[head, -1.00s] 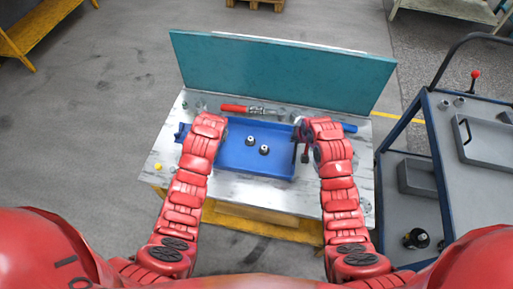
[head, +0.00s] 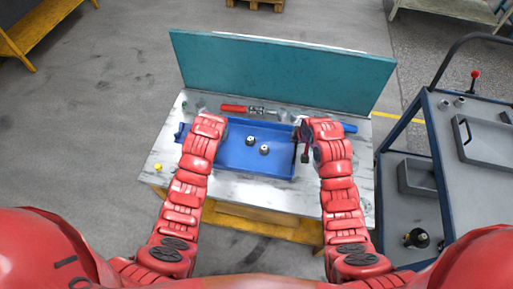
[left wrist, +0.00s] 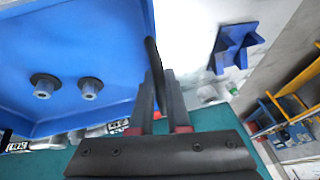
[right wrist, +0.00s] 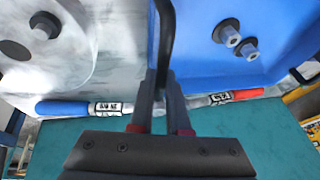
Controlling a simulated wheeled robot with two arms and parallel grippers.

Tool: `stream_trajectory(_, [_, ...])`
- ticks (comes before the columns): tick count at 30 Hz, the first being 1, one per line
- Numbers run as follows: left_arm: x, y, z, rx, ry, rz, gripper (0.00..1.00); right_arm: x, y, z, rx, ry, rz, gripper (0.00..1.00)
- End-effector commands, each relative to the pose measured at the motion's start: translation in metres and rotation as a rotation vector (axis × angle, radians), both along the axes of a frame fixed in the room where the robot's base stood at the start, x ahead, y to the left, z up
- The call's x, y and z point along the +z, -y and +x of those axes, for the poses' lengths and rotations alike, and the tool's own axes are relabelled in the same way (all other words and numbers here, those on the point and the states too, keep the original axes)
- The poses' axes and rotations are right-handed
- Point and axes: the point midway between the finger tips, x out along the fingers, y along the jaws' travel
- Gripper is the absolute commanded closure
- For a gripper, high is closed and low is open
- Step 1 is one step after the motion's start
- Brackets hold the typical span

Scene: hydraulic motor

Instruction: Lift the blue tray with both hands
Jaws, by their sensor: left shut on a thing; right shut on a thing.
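The blue tray (head: 240,165) is at the middle of the worktable and looks level. Two small metal fittings with dark collars (head: 251,140) (head: 264,149) stand upright in it. My left gripper (left wrist: 165,90) is shut on the dark handle (left wrist: 151,55) at the tray's left side. My right gripper (right wrist: 166,88) is shut on the dark handle (right wrist: 166,25) at its right side. In the head view my arm hides the left fingers, and the right ones show only in part. I cannot tell whether the tray's underside is clear of the table.
Behind the tray lie a red-handled tool (head: 233,108) and a blue-handled one (head: 350,128), before a teal back panel (head: 280,68). A blue bracket (left wrist: 235,45) is left of the tray. A yellow piece (head: 158,167) lies front left. A grey cart (head: 470,190) stands at the right.

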Motion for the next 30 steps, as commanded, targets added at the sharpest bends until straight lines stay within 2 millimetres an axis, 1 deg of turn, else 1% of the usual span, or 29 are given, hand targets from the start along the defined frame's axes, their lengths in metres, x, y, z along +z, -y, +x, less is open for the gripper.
stream_trajectory(14, [0.000, 0.000, 0.000, 0.000, 0.000, 0.000, 1.00, 0.000, 0.000, 0.000, 0.000, 0.000, 0.000, 1.00])
stream_trajectory(19, [0.004, 0.000, 0.000, 0.000, 0.001, 0.000, 1.00, 0.004, 0.000, 0.000, 0.000, 0.000, 0.001, 1.00])
stream_trajectory(23, [0.014, 0.000, 0.000, 0.000, 0.001, 0.000, 1.00, 0.013, 0.000, 0.000, 0.000, 0.001, 0.001, 1.00])
stream_trajectory(30, [0.041, 0.000, 0.000, 0.000, 0.001, 0.000, 1.00, 0.041, 0.000, 0.000, 0.000, 0.001, 0.001, 1.00])
